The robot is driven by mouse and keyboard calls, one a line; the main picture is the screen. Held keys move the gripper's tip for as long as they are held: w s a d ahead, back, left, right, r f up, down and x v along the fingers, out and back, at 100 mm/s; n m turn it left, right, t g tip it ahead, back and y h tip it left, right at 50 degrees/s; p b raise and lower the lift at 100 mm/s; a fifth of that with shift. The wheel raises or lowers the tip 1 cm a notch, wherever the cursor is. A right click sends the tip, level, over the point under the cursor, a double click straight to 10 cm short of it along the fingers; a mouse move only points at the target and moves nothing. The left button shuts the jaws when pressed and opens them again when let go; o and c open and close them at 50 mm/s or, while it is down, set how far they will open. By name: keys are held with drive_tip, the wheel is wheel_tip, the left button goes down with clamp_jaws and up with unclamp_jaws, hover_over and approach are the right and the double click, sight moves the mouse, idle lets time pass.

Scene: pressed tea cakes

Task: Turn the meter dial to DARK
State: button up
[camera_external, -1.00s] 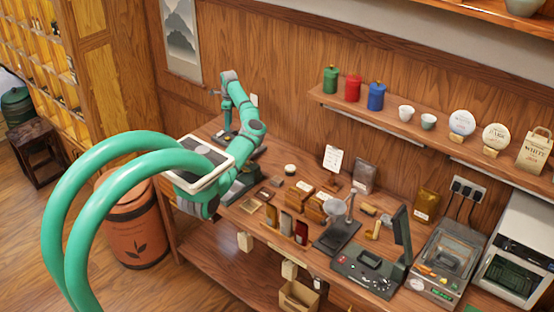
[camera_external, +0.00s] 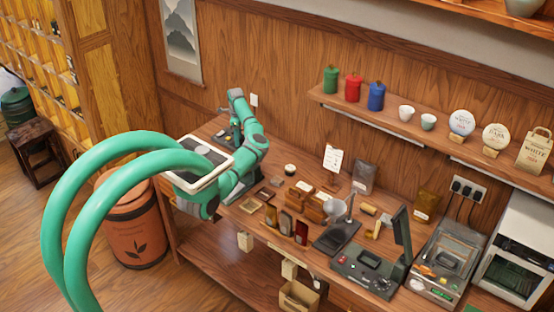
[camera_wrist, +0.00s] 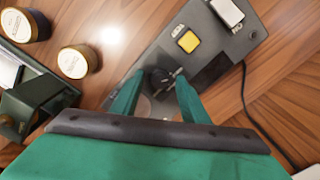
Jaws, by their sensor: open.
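The meter (camera_wrist: 205,55) is a dark grey box lying on the wood table in the wrist view, with a yellow square and a small label near its top. A black round dial (camera_wrist: 160,77) with a light pointer-like bar sits on its near part. My gripper (camera_wrist: 159,82) is open, with one green finger on each side of the dial. I cannot tell whether the fingers touch it. In the external view my gripper (camera_external: 236,130) points down at the table's far left, and my arm hides most of the meter there. The dial's marks are not readable.
Two round tins (camera_wrist: 78,61) and a dark green device (camera_wrist: 35,105) lie left of the meter in the wrist view. A white block (camera_wrist: 228,12) sits at the meter's top. A black cable (camera_wrist: 262,125) runs along the right. Many small goods crowd the table's middle.

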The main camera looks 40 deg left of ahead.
drive_tip(key=shift+f, duration=0.15)
drive_tip(key=shift+c, duration=0.2)
clamp_jaws()
